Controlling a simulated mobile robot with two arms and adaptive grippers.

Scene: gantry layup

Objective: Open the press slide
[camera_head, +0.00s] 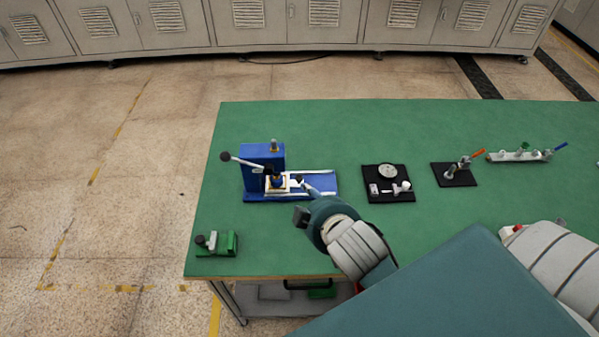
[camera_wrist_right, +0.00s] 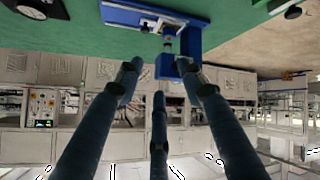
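The blue press (camera_head: 262,158) stands at the left part of the green table, with a black-knobbed lever reaching left from its column. Its pale slide (camera_head: 278,184) sits at the foot of the column, and the blue base with light rails (camera_head: 318,182) extends right. My right gripper (camera_head: 303,190) is at the near side of this base, partly hidden by its own wrist. In the right wrist view its fingers (camera_wrist_right: 160,82) are spread with nothing between them, and the press (camera_wrist_right: 180,64) shows beyond them. Contact with the slide cannot be told. My left gripper is out of view.
A black plate with small parts (camera_head: 388,196) lies right of the press. A green block fixture (camera_head: 218,243) sits at the front left corner. The table behind the press is clear.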

